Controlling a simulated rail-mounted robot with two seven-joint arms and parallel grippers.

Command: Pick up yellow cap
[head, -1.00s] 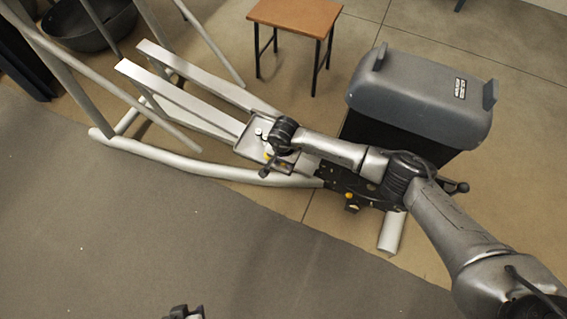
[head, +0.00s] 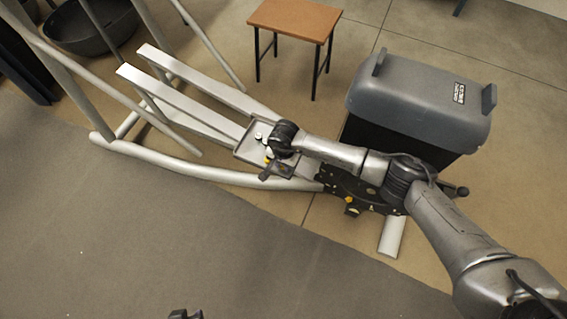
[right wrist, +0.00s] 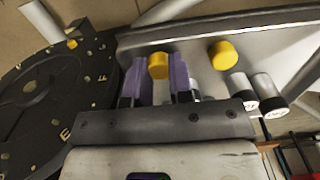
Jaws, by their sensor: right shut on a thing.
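My right gripper (right wrist: 158,88) has its purple fingers shut on a yellow cap (right wrist: 158,66), one finger on each side. The cap is at the edge of a grey metal tray (right wrist: 195,48); whether it touches the tray cannot be told. A second yellow cap (right wrist: 223,55) sits on the tray to the right, apart from the fingers. In the head view the right gripper (head: 268,169) is over the tray (head: 248,140) on the elliptical frame, and the arm partly hides it. Only a tip of my left gripper (head: 185,315) shows at the bottom edge.
Silver cylinders (right wrist: 268,92) stand right of the gripper. A black disc (right wrist: 45,95) with yellow marks lies left. The elliptical's white rails (head: 180,100) run up-left. A grey bin (head: 420,100) and wooden stool (head: 295,18) stand behind. The grey mat (head: 120,220) is clear.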

